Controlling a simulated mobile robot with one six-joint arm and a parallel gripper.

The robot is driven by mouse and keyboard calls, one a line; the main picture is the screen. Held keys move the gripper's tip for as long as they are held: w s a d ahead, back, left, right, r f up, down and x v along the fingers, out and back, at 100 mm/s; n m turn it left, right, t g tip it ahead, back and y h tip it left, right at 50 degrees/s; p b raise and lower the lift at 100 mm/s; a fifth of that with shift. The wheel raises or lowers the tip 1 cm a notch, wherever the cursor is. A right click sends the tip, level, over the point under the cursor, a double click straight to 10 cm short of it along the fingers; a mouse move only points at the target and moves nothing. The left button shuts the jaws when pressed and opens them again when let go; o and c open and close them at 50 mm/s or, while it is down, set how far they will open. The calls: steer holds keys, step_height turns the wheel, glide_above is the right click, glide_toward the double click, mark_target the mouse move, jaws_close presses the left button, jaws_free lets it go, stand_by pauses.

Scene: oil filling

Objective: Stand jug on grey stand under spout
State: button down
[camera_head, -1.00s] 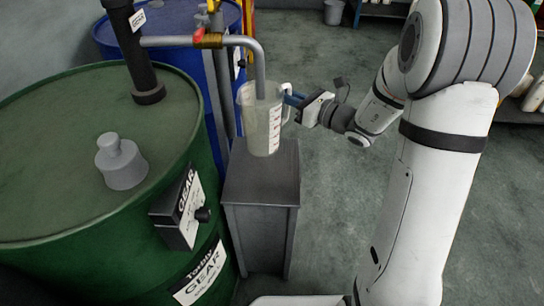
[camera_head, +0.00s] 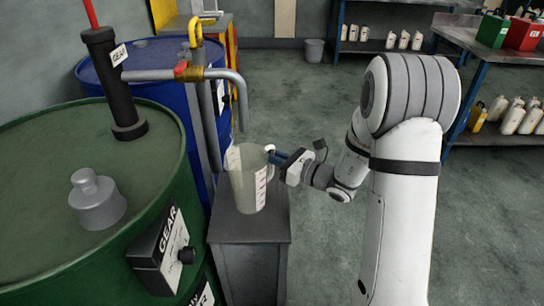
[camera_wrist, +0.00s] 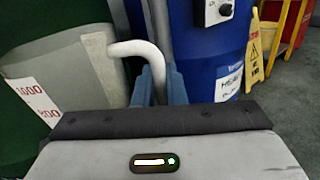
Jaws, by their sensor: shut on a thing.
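The translucent jug (camera_head: 246,185) with red markings is upright over the top of the grey stand (camera_head: 249,268). I cannot tell for sure whether its base touches the stand. The spout (camera_head: 242,112) bends down and ends just above the jug's rim in the head view. My gripper (camera_head: 273,157) is at the jug's right side, shut on its handle. The wrist view shows the jug's wall (camera_wrist: 70,80) at left and its white handle (camera_wrist: 138,48) between the blue fingers (camera_wrist: 158,86).
A green drum (camera_head: 60,240) stands close left with a grey cap (camera_head: 97,200) on top. A blue drum (camera_head: 150,62) stands behind the pipe and its valve (camera_head: 188,70). Open floor (camera_head: 310,90) lies to the right. A bench (camera_head: 462,40) and bottles stand at the far right.

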steer(key=c, duration=1.5)
jaws_free()
